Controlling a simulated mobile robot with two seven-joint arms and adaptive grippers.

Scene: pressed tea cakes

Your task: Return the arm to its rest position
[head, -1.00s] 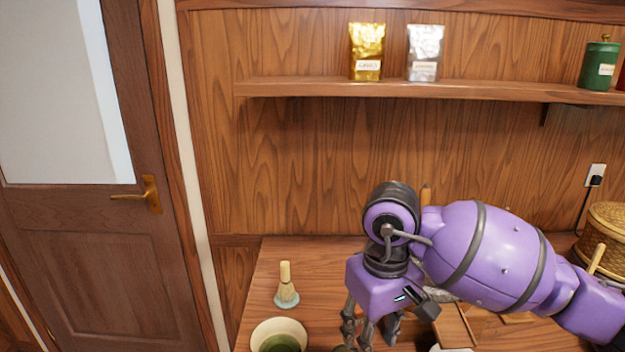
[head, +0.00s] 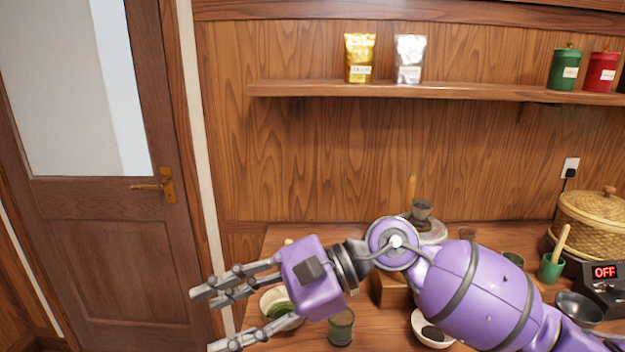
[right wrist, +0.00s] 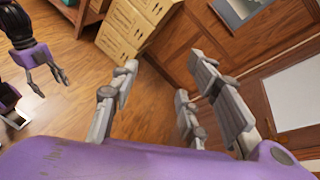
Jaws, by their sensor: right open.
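My right arm comes in from the right in the head view and stretches left across the front of the table (head: 255,290). Its gripper (head: 207,318) is open and empty, with the fingers pointing left beyond a pale bowl with green inside (head: 272,298). In the right wrist view the right gripper's fingers (right wrist: 162,75) are spread with nothing between them, above the wooden floor. My left gripper (right wrist: 52,87) hangs at the upper left of that view, empty, with its fingers apart. It is not in the head view.
A dark green cup (head: 341,328) stands just below the right wrist. A white bowl with dark contents (head: 425,335) is partly hidden by the forearm. A woven basket (head: 600,225) and a device reading OFF (head: 606,285) are at right. Stacked boxes (right wrist: 130,30) show in the wrist view.

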